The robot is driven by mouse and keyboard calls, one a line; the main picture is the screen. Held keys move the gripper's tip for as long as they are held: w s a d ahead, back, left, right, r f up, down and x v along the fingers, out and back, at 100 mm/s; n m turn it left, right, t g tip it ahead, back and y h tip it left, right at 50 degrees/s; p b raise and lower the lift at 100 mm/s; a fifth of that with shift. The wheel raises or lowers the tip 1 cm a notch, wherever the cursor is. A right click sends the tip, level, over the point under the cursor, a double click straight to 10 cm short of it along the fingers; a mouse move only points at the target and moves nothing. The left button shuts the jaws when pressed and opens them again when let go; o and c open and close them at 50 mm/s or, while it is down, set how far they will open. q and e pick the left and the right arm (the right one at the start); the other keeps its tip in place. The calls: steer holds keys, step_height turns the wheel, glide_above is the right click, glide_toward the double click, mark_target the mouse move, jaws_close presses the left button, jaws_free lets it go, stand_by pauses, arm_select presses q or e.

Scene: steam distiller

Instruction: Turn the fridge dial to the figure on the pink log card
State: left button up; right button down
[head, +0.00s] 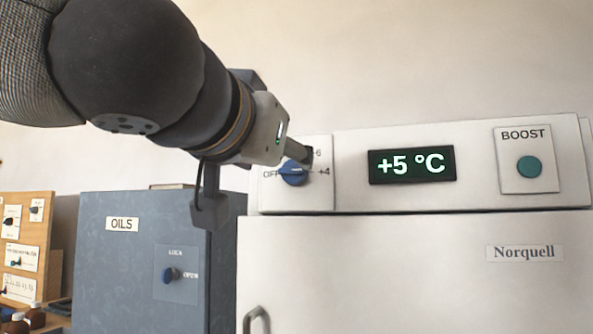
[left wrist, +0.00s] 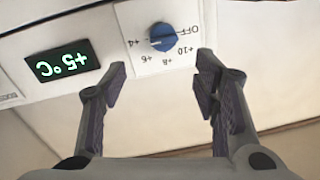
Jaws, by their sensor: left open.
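The blue fridge dial (head: 293,174) is on a white plate at the left end of the fridge's top panel, partly hidden by my left gripper (head: 297,152). In the left wrist view, upside down, the dial (left wrist: 162,37) has marks OFF, +4, +6, +8 and +10 around it. Its white pointer line appears to point towards +4. My left gripper (left wrist: 163,78) is open and empty, its fingers spread to either side of the dial's line, apart from it. The green display (head: 412,165) reads +5 °C. The pink log card is not in view. My right gripper is not in view.
A teal BOOST button (head: 529,167) is on the right of the panel. The white fridge door (head: 400,275) is below, with a handle (head: 257,320). A blue OILS cabinet (head: 130,270) and a wooden board (head: 25,245) stand to the left.

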mark_target(291, 171)
arm_select(q)
steer(key=x, duration=1.1)
steer(key=shift+a+f, duration=0.15)
steer(key=shift+a, duration=0.2)
steer(key=c, duration=1.2)
